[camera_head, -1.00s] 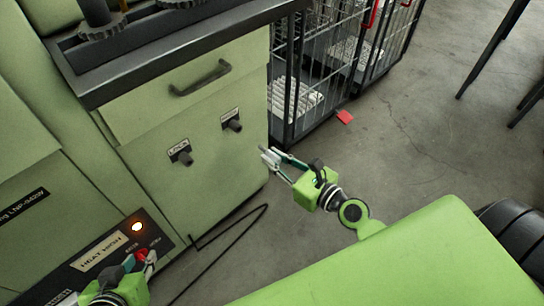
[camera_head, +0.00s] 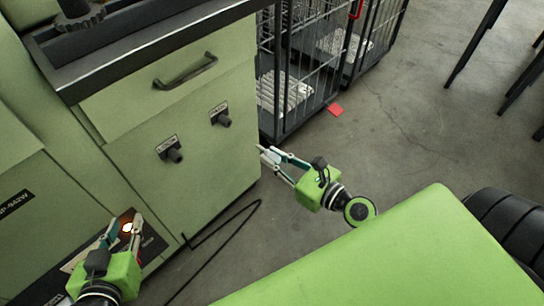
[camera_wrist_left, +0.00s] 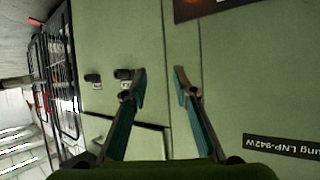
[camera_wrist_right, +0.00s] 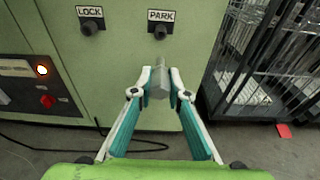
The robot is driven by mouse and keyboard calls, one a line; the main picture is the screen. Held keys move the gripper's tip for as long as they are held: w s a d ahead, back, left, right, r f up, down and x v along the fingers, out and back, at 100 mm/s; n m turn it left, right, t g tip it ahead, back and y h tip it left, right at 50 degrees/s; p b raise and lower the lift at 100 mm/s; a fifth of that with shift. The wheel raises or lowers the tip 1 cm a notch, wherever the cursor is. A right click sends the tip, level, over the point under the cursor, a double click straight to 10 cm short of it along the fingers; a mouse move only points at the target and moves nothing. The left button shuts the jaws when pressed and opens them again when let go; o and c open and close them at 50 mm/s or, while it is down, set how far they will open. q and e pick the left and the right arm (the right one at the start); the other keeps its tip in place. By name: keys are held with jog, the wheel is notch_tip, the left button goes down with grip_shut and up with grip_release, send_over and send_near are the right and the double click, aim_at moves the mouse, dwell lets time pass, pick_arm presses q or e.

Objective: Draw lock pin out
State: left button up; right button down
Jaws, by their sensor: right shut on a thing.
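The LOCK fitting (camera_head: 172,152) and the PARK fitting (camera_head: 222,118) are dark round fittings on the green cabinet front. The right wrist view also shows LOCK (camera_wrist_right: 90,27) and PARK (camera_wrist_right: 159,30). My right gripper (camera_head: 268,153) is shut on a grey metal pin (camera_wrist_right: 157,82), held clear of the panel below PARK in that view. My left gripper (camera_head: 124,221) is open and empty in front of the lower control panel. In the left wrist view its fingers (camera_wrist_left: 161,78) are spread before the cabinet.
A drawer with a dark handle (camera_head: 187,72) is above the fittings. The control panel has a lit lamp (camera_wrist_right: 42,70) and a red knob (camera_wrist_right: 47,101). Wire cages (camera_head: 300,75) stand right of the cabinet. A black cable (camera_head: 225,232) lies on the floor.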

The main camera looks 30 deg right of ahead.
pick_arm(q)
jog(key=shift+w+d+r+t, duration=0.25)
jog(key=shift+w+r+t, duration=0.2)
jog(key=shift+r, duration=0.35)
jog(key=shift+w+d+r+t, duration=0.2)
jog(key=shift+w+r+t, duration=0.2)
jog(key=shift+r, duration=0.35)
pick_arm(e)
jog(key=shift+s+d, duration=0.2)
jog(key=shift+s, duration=0.35)
